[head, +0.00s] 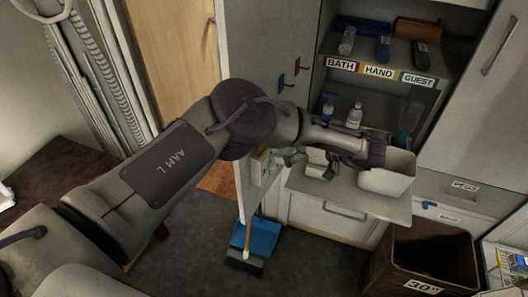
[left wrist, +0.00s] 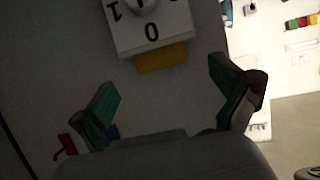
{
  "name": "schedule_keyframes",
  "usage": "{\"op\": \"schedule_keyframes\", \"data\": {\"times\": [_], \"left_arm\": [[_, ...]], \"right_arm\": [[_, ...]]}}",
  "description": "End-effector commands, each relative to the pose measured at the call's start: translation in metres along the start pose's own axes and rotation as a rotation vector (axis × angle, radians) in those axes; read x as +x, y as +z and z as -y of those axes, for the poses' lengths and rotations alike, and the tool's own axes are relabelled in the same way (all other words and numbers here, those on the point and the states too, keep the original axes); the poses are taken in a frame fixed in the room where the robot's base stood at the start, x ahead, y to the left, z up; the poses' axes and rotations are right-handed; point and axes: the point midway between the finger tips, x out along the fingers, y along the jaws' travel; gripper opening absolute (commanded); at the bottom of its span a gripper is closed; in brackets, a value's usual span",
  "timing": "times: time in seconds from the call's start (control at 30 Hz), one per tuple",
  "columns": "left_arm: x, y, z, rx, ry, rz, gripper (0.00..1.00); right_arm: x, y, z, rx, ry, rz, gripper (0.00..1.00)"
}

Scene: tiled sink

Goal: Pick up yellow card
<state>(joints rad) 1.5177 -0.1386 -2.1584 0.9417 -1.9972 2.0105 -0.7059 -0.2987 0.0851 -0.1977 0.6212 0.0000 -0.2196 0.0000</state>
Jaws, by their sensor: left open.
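A small yellow-orange piece (left wrist: 161,57), probably the yellow card, shows in the left wrist view. It sticks out below a white block (left wrist: 152,25) marked with black digits and a round knob, against a grey panel. Most of the piece seems covered by the block. My left gripper (left wrist: 170,92) is open, its two fingers apart on either side and below the piece, with nothing between them. My right gripper is not in view.
Red and blue hooks (head: 302,65) are on the side panel. A white bin (head: 390,181) stands on the shelf beside my wrist, with bottles (head: 354,116) behind. A blue dustpan (head: 260,238) and brown bin (head: 432,252) are below. Open floor lies in front.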

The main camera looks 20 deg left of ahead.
Motion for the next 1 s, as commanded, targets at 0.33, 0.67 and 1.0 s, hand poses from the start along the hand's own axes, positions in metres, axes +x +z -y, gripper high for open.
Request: {"op": "schedule_keyframes", "data": {"times": [0.33, 0.67, 1.0], "left_arm": [[0.045, -0.01, 0.001, 0.001, -0.003, 0.0, 1.0], [0.051, -0.006, 0.0, 0.0, -0.001, 0.001, 0.97], [0.051, -0.007, 0.0, 0.0, -0.001, 0.001, 0.51]], "right_arm": [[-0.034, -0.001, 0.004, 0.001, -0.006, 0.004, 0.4], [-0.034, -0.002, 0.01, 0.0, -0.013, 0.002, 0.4], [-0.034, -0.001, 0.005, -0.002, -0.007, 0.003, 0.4]]}}
